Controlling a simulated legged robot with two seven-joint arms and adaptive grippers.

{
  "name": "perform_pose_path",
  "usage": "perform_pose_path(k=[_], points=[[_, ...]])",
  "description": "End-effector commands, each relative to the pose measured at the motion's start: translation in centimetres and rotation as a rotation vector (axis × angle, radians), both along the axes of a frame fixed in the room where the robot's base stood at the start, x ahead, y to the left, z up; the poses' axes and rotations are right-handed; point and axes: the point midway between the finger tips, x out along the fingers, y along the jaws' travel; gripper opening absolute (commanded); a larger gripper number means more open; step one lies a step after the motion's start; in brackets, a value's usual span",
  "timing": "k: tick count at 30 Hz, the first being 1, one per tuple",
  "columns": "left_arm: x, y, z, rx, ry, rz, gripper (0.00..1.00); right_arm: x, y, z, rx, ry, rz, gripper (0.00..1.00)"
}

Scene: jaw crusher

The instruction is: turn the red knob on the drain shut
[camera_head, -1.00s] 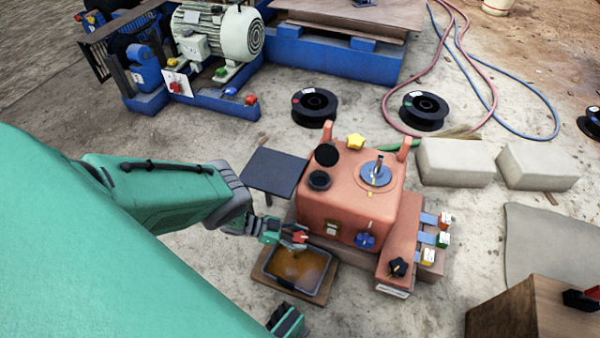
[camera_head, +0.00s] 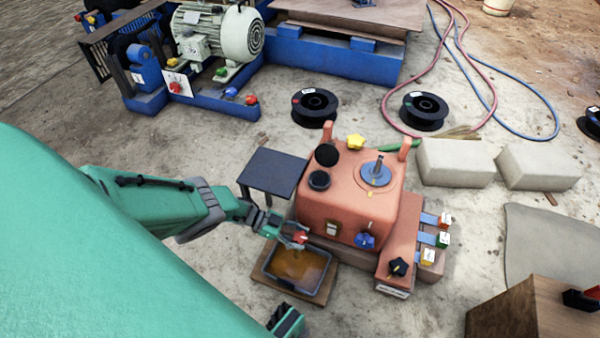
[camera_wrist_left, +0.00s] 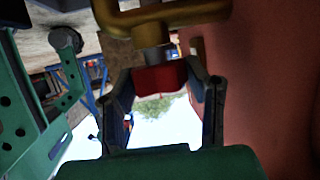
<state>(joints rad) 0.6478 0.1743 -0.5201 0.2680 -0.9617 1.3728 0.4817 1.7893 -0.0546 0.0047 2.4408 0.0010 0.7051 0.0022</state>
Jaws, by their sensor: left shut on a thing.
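The red knob (camera_head: 300,238) sits low on the left side of the orange housing (camera_head: 340,205), above a tray of brown liquid. My left gripper (camera_head: 294,236) is shut on the red knob. In the left wrist view the red knob (camera_wrist_left: 158,78) lies between the two fingers of my left gripper (camera_wrist_left: 162,90), below a grey stem and a yellow-brown pipe (camera_wrist_left: 165,14). The drain's outlet is not clear in the head view. Only a small green and black part (camera_head: 286,322) shows at the bottom edge, which may be my right gripper; its jaws cannot be read.
The tray (camera_head: 270,275) stands on a wooden board under the knob. A dark flat plate (camera_head: 272,171) is just behind my left gripper. A wooden box (camera_head: 530,310) stands at front right.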

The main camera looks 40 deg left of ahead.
Motion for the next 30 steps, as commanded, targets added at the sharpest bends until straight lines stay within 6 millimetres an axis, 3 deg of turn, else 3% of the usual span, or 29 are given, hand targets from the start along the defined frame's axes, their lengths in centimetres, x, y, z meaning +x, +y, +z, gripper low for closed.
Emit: perform_pose_path(k=[11,12,13,14,24,30], points=[[0.1,0.1,0.0,0.003,-0.001,0.001,0.13,0.0,0.0,0.0,0.000,0.000,0.000,0.00],[0.1,0.1,0.0,0.003,-0.001,0.001,0.49,0.0,0.0,0.0,0.000,0.000,0.000,0.00],[0.1,0.1,0.0,0.003,-0.001,0.001,0.59,0.0,0.0,0.0,0.000,0.000,0.000,0.00],[0.1,0.1,0.0,0.003,-0.001,0.001,0.63,0.0,0.0,0.0,0.000,0.000,0.000,0.00],[0.0,0.2,0.0,0.002,0.000,0.001,0.63,-0.1,0.0,0.0,0.000,-0.002,0.000,0.00],[-0.3,1.3,0.4,0.004,0.003,0.000,0.63,-0.1,0.0,0.0,0.000,-0.002,0.000,0.00]])
